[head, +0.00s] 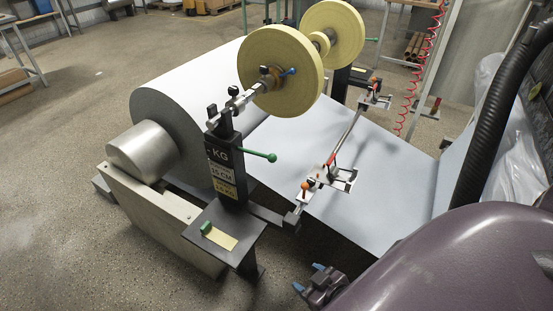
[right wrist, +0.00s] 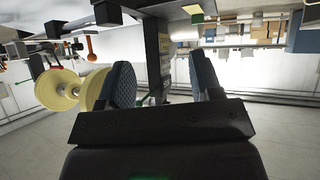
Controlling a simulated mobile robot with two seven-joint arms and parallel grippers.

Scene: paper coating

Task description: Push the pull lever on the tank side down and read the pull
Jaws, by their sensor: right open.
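A black post (head: 225,165) with weight and size labels stands beside the large paper roll. A green-knobbed lever (head: 258,155) sticks out from the post to the right, roughly level. A similar green-tipped lever (head: 372,39) shows at the far stand. I cannot tell which is the tank-side lever, and no pull reading is legible. My right gripper (head: 308,277) is open and empty at the lower right, apart from the post and lever. In the right wrist view, which looks upside down, the post (right wrist: 152,45) shows between the fingers (right wrist: 163,82). My left gripper is not in view.
Two yellow rolls (head: 290,75) sit above the paper web (head: 370,180). A metal bar with orange-knobbed clamps (head: 318,185) crosses the web. A small black shelf (head: 225,228) with a green block juts from the post. Floor at the front left is clear.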

